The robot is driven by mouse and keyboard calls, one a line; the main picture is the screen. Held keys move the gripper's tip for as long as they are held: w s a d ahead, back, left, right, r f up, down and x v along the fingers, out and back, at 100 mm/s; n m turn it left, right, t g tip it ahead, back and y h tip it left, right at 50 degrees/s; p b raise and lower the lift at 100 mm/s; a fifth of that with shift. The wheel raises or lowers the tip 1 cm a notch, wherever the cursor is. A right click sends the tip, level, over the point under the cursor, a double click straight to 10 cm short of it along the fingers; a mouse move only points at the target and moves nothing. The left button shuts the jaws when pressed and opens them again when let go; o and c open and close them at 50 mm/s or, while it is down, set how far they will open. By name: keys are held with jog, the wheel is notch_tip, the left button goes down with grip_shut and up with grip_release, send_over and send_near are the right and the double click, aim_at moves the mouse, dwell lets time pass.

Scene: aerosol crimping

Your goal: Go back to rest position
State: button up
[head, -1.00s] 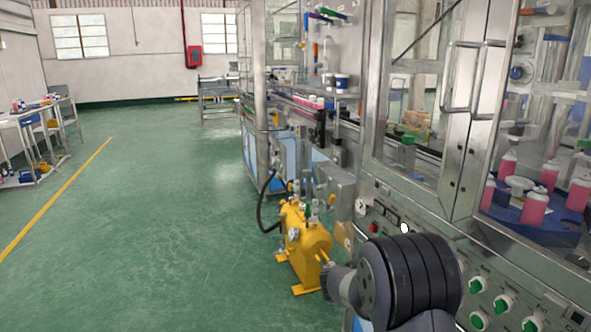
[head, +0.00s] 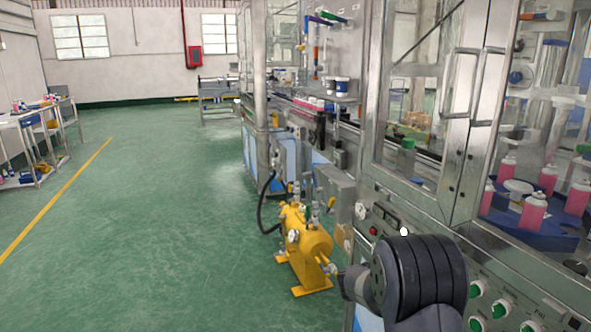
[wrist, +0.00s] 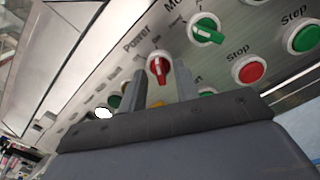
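My gripper (wrist: 158,88) shows in the wrist view with its two grey fingers apart and nothing between them. It faces a tilted control panel (wrist: 215,62). A red Power knob (wrist: 159,68) lies just beyond the fingertips, and no contact is visible. A green knob (wrist: 206,28), a red Stop button (wrist: 249,70) and a green Step button (wrist: 304,37) are to its right. In the head view my dark arm is at the lower right, in front of the machine's panel (head: 455,268); the gripper itself is hidden there.
The glazed machine holds pink bottles (head: 534,213) behind its doors with metal handles (head: 487,85). A yellow tank (head: 303,247) stands on the floor left of my arm. The green floor (head: 150,230) is clear further left, up to tables (head: 35,115).

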jog(key=s+a+n+p, duration=0.3)
jog(key=a+n+p, duration=0.7)
jog(key=p, duration=0.3)
jog(key=shift+s+n, duration=0.35)
jog(key=shift+n, duration=0.25)
dwell(0.5)
jog(key=shift+d+p, duration=0.1)
jog(key=shift+p, duration=0.2)
